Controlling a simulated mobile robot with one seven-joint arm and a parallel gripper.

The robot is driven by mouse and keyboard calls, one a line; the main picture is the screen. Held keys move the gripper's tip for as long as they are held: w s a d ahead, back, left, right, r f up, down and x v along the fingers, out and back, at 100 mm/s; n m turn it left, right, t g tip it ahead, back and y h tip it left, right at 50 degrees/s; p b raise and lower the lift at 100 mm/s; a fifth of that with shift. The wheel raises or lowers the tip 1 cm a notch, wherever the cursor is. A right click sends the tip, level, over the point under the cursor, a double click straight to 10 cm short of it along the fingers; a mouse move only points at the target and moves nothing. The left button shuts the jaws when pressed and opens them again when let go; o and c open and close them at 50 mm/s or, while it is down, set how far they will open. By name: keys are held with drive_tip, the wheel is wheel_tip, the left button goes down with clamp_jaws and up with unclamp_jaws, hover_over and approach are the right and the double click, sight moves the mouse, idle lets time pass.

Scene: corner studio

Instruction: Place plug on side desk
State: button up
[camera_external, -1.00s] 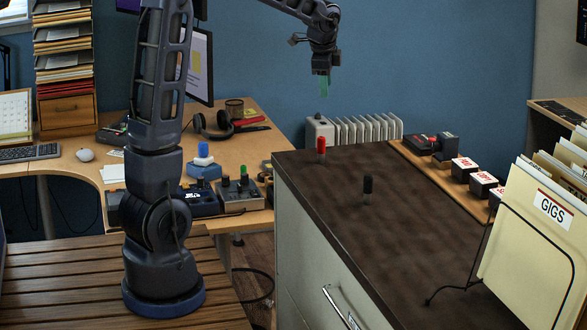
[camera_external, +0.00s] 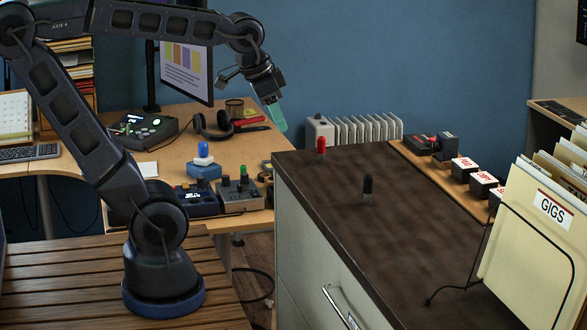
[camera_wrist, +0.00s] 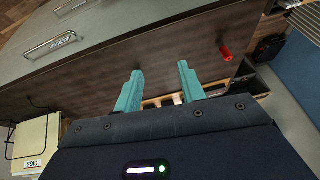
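A red plug (camera_external: 320,147) stands at the far left corner of the dark brown cabinet top (camera_external: 330,200). A black plug (camera_external: 368,187) stands nearer on the same top. My gripper (camera_external: 276,116) is in the air, left of and above the red plug. In the wrist view my gripper (camera_wrist: 160,82) is open and empty, and the red plug (camera_wrist: 226,53) lies beyond and right of its fingers. Which surface is the side desk, I cannot tell.
A file rack (camera_external: 535,230) stands at the cabinet's right. Several white-faced blocks (camera_external: 465,170) and a black device (camera_external: 430,145) sit on a wooden strip behind. Headphones (camera_external: 213,125) and a monitor (camera_external: 187,65) are on the desk. The cabinet top's middle is mostly clear.

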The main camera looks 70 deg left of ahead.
drive_tip(key=shift+n+h, duration=0.3)
drive_tip(key=shift+n, duration=0.1)
drive_tip(key=s+d, duration=0.1)
drive_tip(key=s+d+f, duration=0.1)
drive_tip(key=s, duration=0.1)
drive_tip(key=s+f, duration=0.1)
drive_tip(key=shift+s+d, duration=0.3)
drive_tip(key=shift+d, duration=0.1)
idle(0.6)
